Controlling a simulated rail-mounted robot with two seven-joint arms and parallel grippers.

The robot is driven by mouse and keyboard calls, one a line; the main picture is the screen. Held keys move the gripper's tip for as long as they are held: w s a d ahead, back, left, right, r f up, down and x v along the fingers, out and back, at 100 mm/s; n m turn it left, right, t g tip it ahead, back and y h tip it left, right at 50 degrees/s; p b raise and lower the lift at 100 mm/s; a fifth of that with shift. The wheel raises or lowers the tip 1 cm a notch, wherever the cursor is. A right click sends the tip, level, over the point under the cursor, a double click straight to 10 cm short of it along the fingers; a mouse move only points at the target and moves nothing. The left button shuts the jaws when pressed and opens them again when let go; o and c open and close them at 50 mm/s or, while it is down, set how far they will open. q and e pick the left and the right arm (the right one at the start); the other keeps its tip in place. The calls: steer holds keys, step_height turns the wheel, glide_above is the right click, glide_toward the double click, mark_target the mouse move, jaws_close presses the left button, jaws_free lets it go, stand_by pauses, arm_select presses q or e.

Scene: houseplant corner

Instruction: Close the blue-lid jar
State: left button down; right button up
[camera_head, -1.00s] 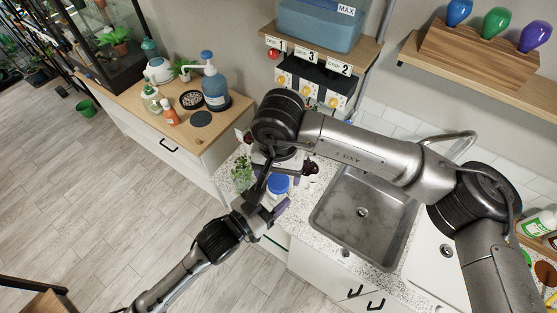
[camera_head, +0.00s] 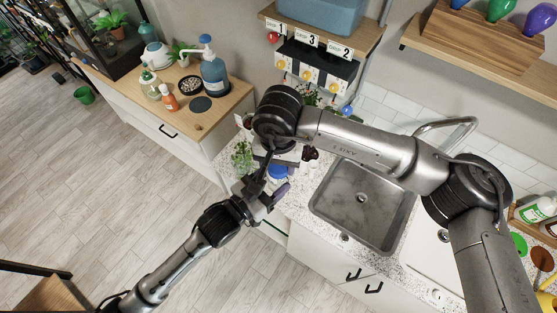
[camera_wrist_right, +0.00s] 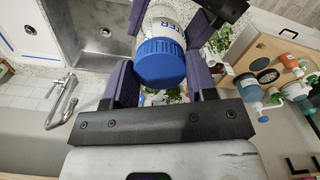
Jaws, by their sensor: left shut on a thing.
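The jar (camera_wrist_right: 164,22) is clear with a white label. Its blue lid (camera_wrist_right: 160,63) sits at its mouth; I cannot tell whether it is tight. In the head view the blue lid (camera_head: 278,171) is partly hidden by my arms. My left gripper (camera_head: 271,182) is shut on the jar's body. Its purple fingers also flank the jar in the right wrist view. My right gripper (camera_wrist_right: 160,80) is open, its fingers on either side of the lid with the lid close between them. In the head view my right gripper (camera_head: 288,157) is over the jar, mostly hidden.
A steel sink (camera_head: 362,205) lies right of the jar in the speckled counter. A leafy plant (camera_head: 242,158) stands close left of it. The wooden cabinet (camera_head: 214,120) holds a blue pump bottle (camera_head: 213,75) and other bottles. A shelf (camera_head: 322,37) hangs behind.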

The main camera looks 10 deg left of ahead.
steer(key=c, duration=0.4)
steer(key=shift+o, duration=0.2)
steer(key=m, duration=0.3)
steer(key=shift+m, duration=0.4)
steer(key=m, duration=0.3)
steer(key=shift+m, duration=0.4)
steer(key=m, duration=0.9)
steer(key=shift+m, duration=0.4)
steer(key=m, duration=0.4)
steer(key=shift+f, duration=0.1)
steer(key=m, duration=1.2)
steer(key=shift+m, duration=0.4)
steer(key=o, duration=1.1)
